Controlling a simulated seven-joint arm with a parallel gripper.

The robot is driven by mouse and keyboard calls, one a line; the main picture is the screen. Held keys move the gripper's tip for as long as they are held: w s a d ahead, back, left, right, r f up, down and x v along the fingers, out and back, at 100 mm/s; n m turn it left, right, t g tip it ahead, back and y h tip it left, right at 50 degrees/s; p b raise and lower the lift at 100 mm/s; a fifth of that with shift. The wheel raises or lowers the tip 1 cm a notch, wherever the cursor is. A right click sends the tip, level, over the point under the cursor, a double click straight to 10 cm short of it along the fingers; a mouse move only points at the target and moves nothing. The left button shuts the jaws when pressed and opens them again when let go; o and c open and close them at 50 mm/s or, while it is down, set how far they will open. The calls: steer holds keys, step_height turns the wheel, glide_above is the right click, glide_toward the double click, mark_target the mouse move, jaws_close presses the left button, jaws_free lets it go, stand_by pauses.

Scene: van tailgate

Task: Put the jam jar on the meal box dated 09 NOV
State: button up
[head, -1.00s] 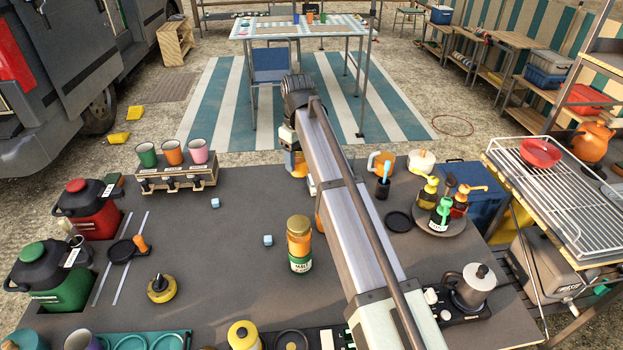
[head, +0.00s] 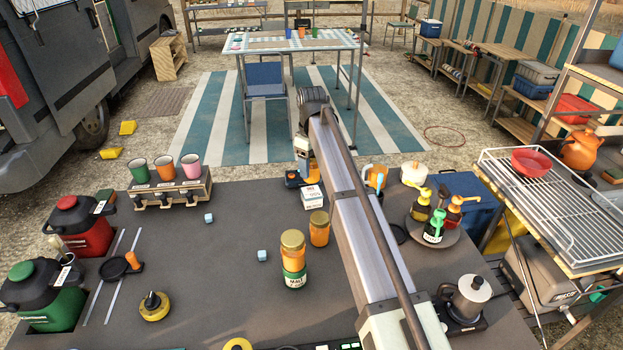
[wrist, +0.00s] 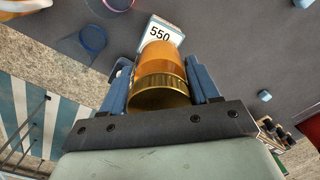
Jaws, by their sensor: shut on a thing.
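My gripper (wrist: 160,88) is shut on an orange jam jar with a gold lid (wrist: 158,84), held between its blue fingers. In the head view my gripper (head: 297,178) is at the far edge of the dark table, and my arm partly hides it. A small white box (head: 312,198) with printing stands just in front of it. In the wrist view a white box marked 550 (wrist: 160,32) lies just beyond the jar and is partly covered by it. I cannot read a date, nor tell whether the jar touches the box.
An orange gold-lidded jar (head: 319,228) and a taller labelled jar (head: 293,262) stand nearer. An orange mug (head: 375,177) and a tray of pump bottles (head: 447,236) are to the right. A cup rack (head: 172,193) is left. Small pale cubes (head: 262,255) lie on open tabletop.

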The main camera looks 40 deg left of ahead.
mark_target(312, 177)
steer(key=shift+f, duration=2.35)
steer(key=shift+f, duration=0.1)
steer(key=o, duration=1.3)
step_height(312, 177, up, 12)
steer(key=shift+r, duration=0.15)
